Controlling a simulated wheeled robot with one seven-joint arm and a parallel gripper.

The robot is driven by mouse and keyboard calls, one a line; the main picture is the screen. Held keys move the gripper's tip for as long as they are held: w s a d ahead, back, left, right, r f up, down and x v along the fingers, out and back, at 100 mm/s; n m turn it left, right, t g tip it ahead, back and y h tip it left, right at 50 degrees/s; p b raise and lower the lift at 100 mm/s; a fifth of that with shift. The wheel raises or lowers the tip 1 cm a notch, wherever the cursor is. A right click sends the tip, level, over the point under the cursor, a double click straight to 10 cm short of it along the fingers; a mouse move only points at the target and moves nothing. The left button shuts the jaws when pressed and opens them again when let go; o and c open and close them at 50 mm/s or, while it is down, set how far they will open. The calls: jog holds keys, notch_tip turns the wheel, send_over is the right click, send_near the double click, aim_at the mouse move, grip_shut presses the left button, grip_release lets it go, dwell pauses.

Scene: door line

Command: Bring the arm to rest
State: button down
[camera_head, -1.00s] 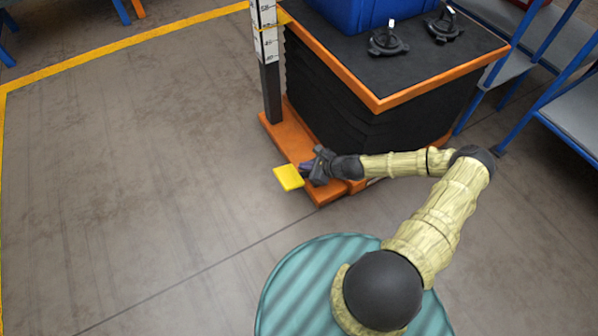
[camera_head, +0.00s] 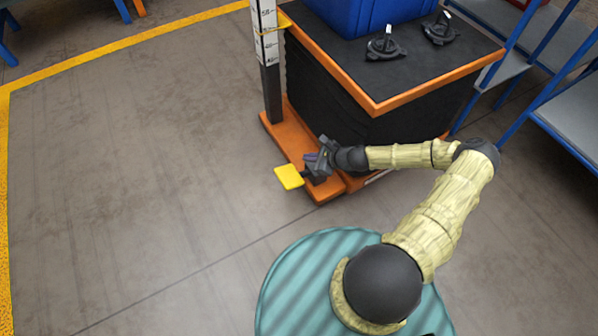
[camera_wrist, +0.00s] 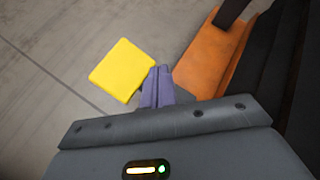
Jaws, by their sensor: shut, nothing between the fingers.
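My arm reaches out to the right and then bends back to the left in the head view. My gripper (camera_head: 318,162) is over the front of the orange base of a lift table, close to a yellow pedal (camera_head: 289,177). In the wrist view my gripper's purple fingers (camera_wrist: 157,86) are together with nothing between them. The yellow pedal (camera_wrist: 122,70) shows just left of the fingertips there. I cannot tell whether the fingers touch it.
The lift table (camera_head: 400,85) has an orange-edged top with a blue bin (camera_head: 365,14) and two black parts (camera_head: 384,47) on it. A post with a scale (camera_head: 267,45) stands at its left. Blue-framed shelves (camera_head: 565,110) are at right. Floor at left is clear.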

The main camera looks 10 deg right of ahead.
dwell(0.4)
jog(key=s+r+n+g+h, duration=0.1)
jog(key=s+r+n+h, duration=0.2)
jog(key=s+r+n, duration=0.65)
jog(key=s+a+r+n+g+h, duration=0.15)
jog(key=s+r+n, duration=0.35)
jog(key=r, duration=0.8)
jog(key=s+r+n+g+h, duration=0.25)
jog(key=s+r+n, duration=0.35)
jog(key=r+n, duration=0.4)
notch_tip(320, 180, up, 50)
jog(key=m+p, duration=0.1)
jog(key=p, duration=4.9)
jog(key=shift+w+r+h, duration=0.2)
jog(key=shift+r+h, duration=0.05)
jog(key=shift+h, duration=0.15)
jog(key=shift+d+f+m, duration=0.1)
jog(key=shift+m, duration=0.15)
jog(key=shift+d, duration=0.15)
